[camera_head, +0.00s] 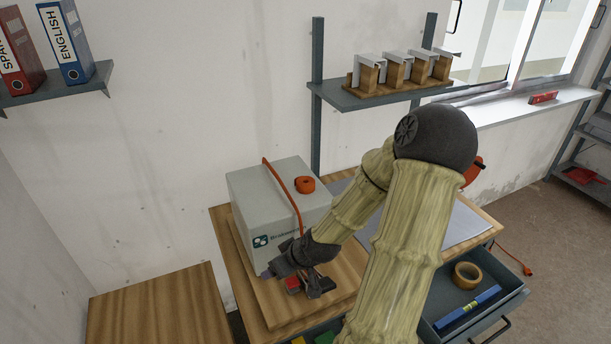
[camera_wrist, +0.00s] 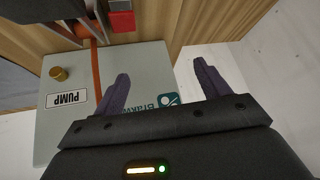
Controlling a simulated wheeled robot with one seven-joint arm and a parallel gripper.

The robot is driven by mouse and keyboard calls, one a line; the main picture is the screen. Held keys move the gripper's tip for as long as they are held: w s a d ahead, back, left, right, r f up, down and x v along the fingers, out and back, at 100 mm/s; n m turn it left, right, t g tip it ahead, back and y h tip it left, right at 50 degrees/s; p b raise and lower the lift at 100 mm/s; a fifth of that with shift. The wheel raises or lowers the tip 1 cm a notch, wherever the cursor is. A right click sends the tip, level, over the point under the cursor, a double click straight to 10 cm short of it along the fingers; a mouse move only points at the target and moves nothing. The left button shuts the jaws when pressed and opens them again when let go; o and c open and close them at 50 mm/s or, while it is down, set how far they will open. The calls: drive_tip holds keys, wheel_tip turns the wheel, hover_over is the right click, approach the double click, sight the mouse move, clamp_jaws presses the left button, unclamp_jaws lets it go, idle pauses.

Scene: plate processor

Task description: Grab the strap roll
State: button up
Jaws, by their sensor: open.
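A small orange roll (camera_head: 305,184), which looks like the strap roll, lies on top of the pale grey box (camera_head: 250,195). An orange strap (camera_head: 283,192) runs over the box's top and down its front; it also shows in the wrist view (camera_wrist: 96,70). I cannot make out the roll in the wrist view. My gripper (camera_head: 267,273) is low at the box's front, apart from the roll. In the wrist view its two dark fingers (camera_wrist: 161,70) are spread with nothing between them, and the box lies beyond them.
The box stands on a wooden board on the workbench (camera_head: 222,225). A red and dark device (camera_head: 293,284) is beside my gripper. An open drawer at right holds a brown tape roll (camera_head: 467,275) and a blue level (camera_head: 468,306). A shelf (camera_head: 350,101) with wooden blocks hangs behind.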

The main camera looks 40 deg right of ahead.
drive_tip(key=s+d+r+m+t+h+p, duration=0.2)
drive_tip(key=d+r+t+p, duration=0.4)
drive_tip(key=d+r, duration=0.9)
drive_tip(key=r+m+h, duration=0.1)
drive_tip(key=h, duration=0.1)
drive_tip(key=shift+d+h, duration=0.3)
drive_tip(key=shift+d, duration=0.05)
drive_tip(key=shift+w+f, duration=0.1)
drive_tip(key=shift+w, duration=0.05)
drive_tip(key=p, duration=0.2)
approach(308, 181)
drive_tip(key=x, duration=0.4)
drive_tip(key=shift+w+d, duration=0.1)
drive_tip(key=shift+w, duration=0.1)
drive_tip(key=shift+w+f, duration=0.2)
drive_tip(key=shift+f, duration=0.05)
